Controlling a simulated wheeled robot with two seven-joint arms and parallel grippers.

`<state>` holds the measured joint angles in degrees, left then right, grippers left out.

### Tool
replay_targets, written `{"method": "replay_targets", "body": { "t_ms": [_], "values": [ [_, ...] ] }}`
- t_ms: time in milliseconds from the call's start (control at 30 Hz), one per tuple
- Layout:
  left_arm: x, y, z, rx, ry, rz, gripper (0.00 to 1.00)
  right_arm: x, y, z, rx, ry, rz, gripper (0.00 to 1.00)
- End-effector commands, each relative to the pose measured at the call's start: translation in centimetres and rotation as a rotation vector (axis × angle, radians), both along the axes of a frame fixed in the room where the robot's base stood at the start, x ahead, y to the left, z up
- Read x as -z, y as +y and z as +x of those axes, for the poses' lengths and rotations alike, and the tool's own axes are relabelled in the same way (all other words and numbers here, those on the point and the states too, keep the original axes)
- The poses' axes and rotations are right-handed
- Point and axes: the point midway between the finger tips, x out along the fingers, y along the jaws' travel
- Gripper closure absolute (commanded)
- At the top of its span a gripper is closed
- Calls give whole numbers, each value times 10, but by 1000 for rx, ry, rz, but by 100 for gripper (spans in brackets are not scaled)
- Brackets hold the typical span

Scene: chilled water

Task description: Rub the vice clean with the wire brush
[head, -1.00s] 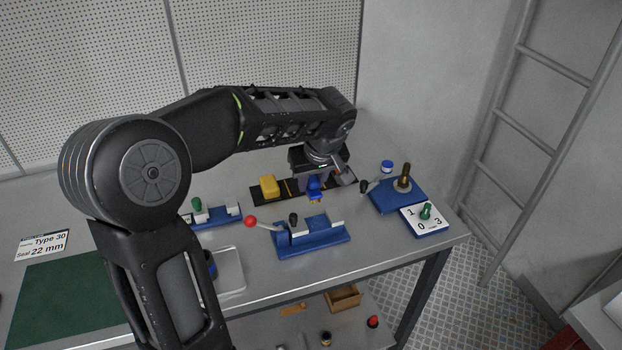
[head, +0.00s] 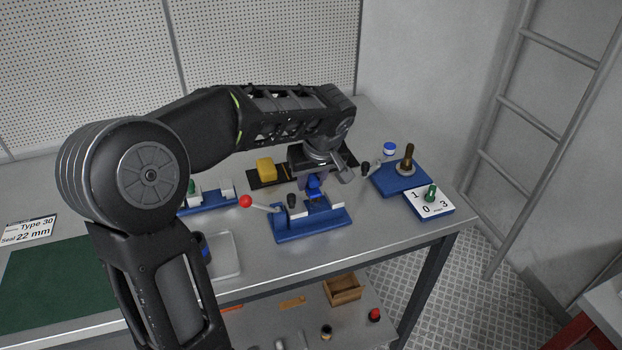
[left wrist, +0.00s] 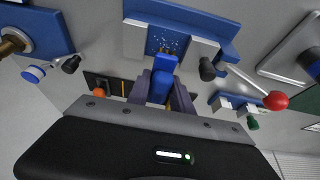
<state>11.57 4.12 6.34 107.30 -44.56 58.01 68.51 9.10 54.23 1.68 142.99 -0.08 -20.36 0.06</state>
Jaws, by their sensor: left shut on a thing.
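The vice (head: 313,224) has a blue base, pale jaws and a lever with a red ball; it stands near the middle of the bench and also shows in the left wrist view (left wrist: 135,42). My left gripper (head: 313,178) is shut on the blue handle of the wire brush (head: 314,187). In the left wrist view the gripper (left wrist: 161,90) holds the brush (left wrist: 161,80) with its head toward the gap between the jaws. Pale specks show on the blue there. The bristles are mostly hidden, and I cannot tell whether they touch the vice.
A yellow block (head: 265,168) sits on a black strip behind the vice. At right are a blue plate (head: 388,181) with a brass post and a number card (head: 422,200). A clear tray (head: 226,262) and another blue fixture (head: 210,201) stand left.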

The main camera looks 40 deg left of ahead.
Motion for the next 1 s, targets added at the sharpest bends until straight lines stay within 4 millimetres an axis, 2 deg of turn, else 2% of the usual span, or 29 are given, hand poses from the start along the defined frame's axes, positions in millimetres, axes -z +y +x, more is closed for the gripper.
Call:
{"method": "replay_targets", "body": {
  "t_ms": [1000],
  "values": [
    [0,0,0,0,-1,-1,100,6,0,0,0,-1,0,64]
  ]
}}
